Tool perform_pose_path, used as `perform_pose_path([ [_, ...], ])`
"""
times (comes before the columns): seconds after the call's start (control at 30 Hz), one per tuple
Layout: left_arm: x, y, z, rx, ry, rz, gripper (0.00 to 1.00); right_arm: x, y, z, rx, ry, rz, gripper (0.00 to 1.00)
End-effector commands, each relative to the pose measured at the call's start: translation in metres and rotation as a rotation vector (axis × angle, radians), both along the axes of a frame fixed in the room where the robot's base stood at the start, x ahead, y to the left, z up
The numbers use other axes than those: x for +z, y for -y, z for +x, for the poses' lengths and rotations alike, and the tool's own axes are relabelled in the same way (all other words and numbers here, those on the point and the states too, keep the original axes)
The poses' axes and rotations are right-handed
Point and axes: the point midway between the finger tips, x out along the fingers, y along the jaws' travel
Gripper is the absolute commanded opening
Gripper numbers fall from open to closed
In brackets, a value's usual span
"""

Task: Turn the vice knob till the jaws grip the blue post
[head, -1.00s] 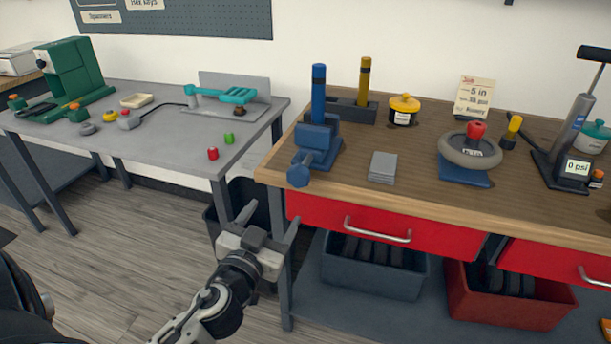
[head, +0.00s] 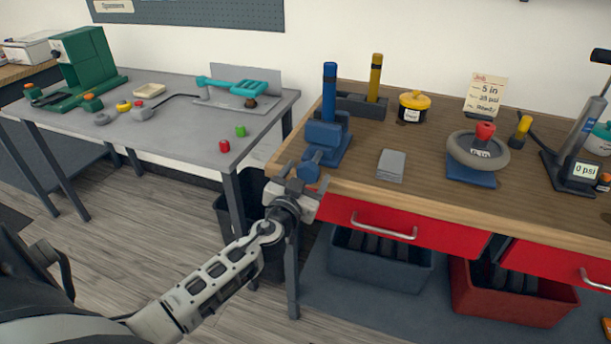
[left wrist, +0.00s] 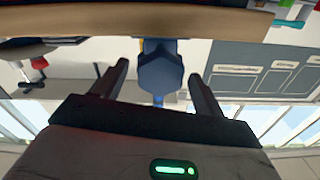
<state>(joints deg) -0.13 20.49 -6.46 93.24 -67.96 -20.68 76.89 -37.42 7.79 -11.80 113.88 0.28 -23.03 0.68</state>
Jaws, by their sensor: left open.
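The blue vice (head: 326,143) stands at the left front corner of the wooden bench. The blue post (head: 329,92) stands upright at the vice; from here I cannot tell whether the jaws touch it. The vice knob (head: 309,171) sticks out toward the front edge. My left gripper (head: 306,182) is open just in front of the knob. In the left wrist view the knob (left wrist: 160,72) shows as a dark blue faceted end, lying between and beyond the two open fingers (left wrist: 158,80). My right gripper is out of view.
A yellow post (head: 375,78) stands in a dark rack behind the vice. A grey stack of plates (head: 391,165) lies to its right. A grey table (head: 170,140) stands left, across a gap.

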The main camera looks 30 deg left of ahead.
Motion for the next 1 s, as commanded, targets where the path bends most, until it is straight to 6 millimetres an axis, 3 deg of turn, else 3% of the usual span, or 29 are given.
perform_pose_path([
  [0.07,-0.0001,-0.0001,-0.0002,0.0,0.0,0.0,0.64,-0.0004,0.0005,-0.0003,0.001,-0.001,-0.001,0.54],
  [0.2,-0.0001,0.0,-0.0003,0.0,0.0,0.0,0.26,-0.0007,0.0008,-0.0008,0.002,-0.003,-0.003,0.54],
  [0.63,-0.0009,0.0,-0.0006,0.0,-0.014,0.059,0.25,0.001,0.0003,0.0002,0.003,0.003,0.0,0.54],
  [1.0,-0.0013,0.0007,-0.0006,0.001,-0.08,0.334,0.25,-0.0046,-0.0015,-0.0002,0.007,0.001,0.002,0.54],
])
